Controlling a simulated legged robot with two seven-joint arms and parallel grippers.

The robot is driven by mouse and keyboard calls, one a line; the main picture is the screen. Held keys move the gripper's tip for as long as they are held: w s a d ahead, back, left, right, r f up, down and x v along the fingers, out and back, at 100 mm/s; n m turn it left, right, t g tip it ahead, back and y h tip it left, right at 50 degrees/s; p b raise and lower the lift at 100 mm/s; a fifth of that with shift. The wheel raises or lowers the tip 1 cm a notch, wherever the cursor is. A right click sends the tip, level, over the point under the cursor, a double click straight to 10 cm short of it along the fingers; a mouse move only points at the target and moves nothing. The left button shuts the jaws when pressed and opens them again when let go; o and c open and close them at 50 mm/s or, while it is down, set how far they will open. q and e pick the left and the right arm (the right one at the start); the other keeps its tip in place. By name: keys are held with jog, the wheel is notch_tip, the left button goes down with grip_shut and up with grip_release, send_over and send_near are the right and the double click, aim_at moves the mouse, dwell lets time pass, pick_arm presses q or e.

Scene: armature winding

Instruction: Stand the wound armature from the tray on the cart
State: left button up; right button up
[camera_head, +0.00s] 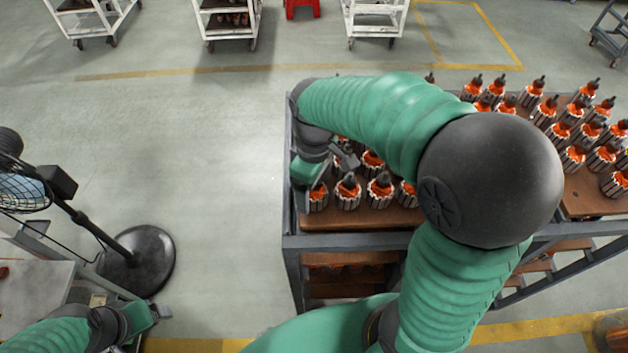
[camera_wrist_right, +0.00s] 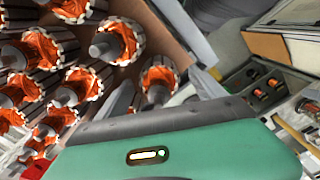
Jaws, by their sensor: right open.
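The cart (camera_head: 345,241) has a brown board carrying rows of wound armatures, dark finned cores with orange windings and upright shafts. My right gripper (camera_head: 346,160) is over the left end of the cart, partly hidden by its own arm. In the right wrist view my right gripper (camera_wrist_right: 162,88) is open, with one armature (camera_wrist_right: 158,76) between its fingers near the board's edge. Whether the fingers touch it I cannot tell. A dark compartmented tray (camera_wrist_right: 239,82) holding several small armatures shows at right in that view. My left gripper (camera_head: 155,313) is at the lower left, away from the cart.
A fan (camera_head: 135,259) on a round base stands at left, near a grey table (camera_head: 35,290). More armatures stand close beside the right gripper. White carts (camera_head: 228,18) and a red stool (camera_head: 302,8) are far back. The floor left of the cart is clear.

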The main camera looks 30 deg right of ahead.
notch_tip(320, 180, up, 17)
jog(key=b, duration=0.2)
jog(key=shift+w, duration=0.15)
jog(key=shift+f, duration=0.1)
notch_tip(320, 180, up, 17)
jog(key=p, duration=0.4)
jog(key=shift+p, duration=0.4)
jog(key=shift+f, duration=0.15)
